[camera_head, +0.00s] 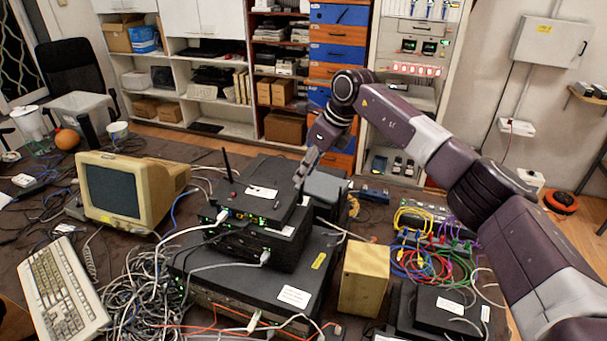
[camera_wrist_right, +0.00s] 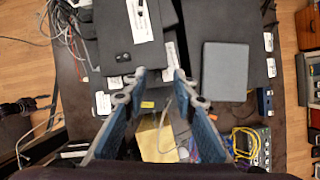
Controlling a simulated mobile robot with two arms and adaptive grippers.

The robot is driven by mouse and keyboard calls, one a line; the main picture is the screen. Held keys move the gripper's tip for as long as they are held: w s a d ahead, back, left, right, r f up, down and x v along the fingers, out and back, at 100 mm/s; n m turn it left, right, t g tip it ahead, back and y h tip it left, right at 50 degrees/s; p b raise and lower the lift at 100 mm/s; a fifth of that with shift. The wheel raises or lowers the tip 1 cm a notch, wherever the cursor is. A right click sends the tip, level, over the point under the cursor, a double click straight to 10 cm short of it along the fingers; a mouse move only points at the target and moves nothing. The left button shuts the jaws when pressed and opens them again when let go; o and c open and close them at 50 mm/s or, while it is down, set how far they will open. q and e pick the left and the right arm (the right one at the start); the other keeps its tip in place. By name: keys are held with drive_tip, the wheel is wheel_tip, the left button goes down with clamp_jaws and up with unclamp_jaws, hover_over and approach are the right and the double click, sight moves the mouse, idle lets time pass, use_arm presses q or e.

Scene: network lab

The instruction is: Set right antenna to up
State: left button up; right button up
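The black router (camera_head: 250,208) sits on top of a stack of dark network boxes in the head view. Its left antenna (camera_head: 227,166) stands upright. I cannot make out the right antenna; the router's right side lies by my gripper. My right gripper (camera_head: 302,178) is over the router's right edge. In the wrist view my right gripper (camera_wrist_right: 156,88) has its fingers spread with nothing between the tips, and the router's dark top (camera_wrist_right: 120,35) with a white label lies beyond them.
A beige monitor (camera_head: 115,190) and a keyboard (camera_head: 62,290) stand at the left among tangled cables. A yellowish box (camera_head: 363,280) stands right of the stack. Coloured cables (camera_head: 425,260) and more devices crowd the right side. Little of the table is clear.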

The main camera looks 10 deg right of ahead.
drive_tip(key=v, duration=1)
drive_tip(key=shift+s, duration=0.1)
